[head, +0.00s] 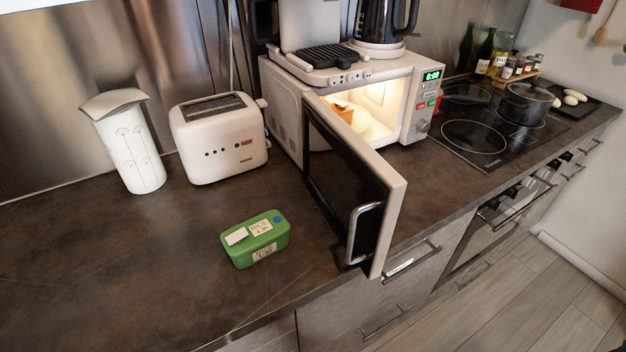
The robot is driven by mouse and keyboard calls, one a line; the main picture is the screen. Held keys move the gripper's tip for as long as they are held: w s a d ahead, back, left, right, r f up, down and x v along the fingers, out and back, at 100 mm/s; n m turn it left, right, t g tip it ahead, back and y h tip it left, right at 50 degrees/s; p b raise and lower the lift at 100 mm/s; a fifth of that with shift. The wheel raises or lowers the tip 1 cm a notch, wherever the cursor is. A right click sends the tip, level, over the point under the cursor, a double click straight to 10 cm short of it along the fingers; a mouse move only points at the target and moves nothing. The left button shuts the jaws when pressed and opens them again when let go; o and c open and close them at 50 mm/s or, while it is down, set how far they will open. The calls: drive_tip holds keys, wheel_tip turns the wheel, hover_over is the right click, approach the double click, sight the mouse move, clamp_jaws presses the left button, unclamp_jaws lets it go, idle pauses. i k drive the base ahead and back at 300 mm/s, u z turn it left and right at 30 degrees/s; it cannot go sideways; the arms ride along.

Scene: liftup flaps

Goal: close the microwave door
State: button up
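The white microwave (290,107) stands on the dark counter against the back wall. Its door (345,180) is wide open, hinged at the left side and swung out toward the counter's front edge. The door has a dark panel, a pale frame and a metal handle (361,232) near its free end. The lit cavity (385,105) shows a pale round item and something orange-brown inside, partly hidden by the door. A green display reads on the control panel (427,100) at the right. My gripper is not in view.
A green box (254,239) sits on the counter left of the door. A white toaster (218,138) and white canister (128,145) stand farther left. A grill and kettle (380,25) rest on the microwave. A cooktop (480,135) with a pot is at right.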

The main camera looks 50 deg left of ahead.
sight(350, 179)
drive_tip(key=u, duration=2)
drive_tip(key=k, duration=0.5)
drive_tip(key=u, duration=0.4)
drive_tip(key=i, duration=0.45)
drive_tip(key=z, duration=0.45)
